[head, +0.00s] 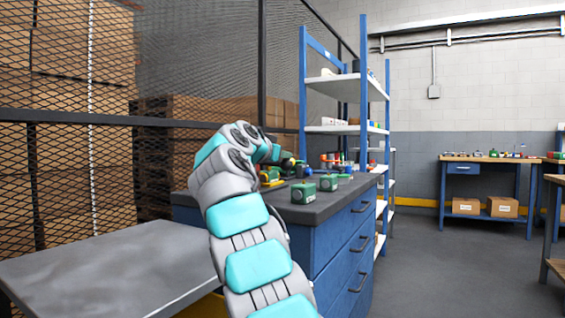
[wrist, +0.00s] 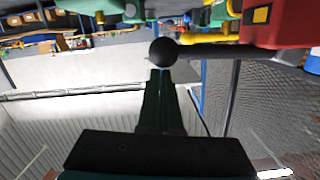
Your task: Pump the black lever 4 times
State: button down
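The black lever shows in the wrist view as a dark rod (wrist: 225,51) ending in a round black knob (wrist: 163,53). In the head view my arm hides most of the gripper; the lever cannot be picked out among the small coloured parts on the dark worktop (head: 318,206).
Green blocks (head: 303,193) stand on the worktop above blue drawers. A grey bench (head: 100,265) lies at left, before a mesh fence (head: 60,150). A blue shelf rack (head: 345,129) stands behind. The floor (head: 440,265) at right is clear, with another workbench (head: 490,159) farther back.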

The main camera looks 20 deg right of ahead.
aim_at(285, 165)
jog(key=shift+f+m+b, duration=0.7)
jog(key=shift+f+b, duration=0.8)
jog(key=shift+b, duration=0.05)
jog(key=shift+f, duration=0.1)
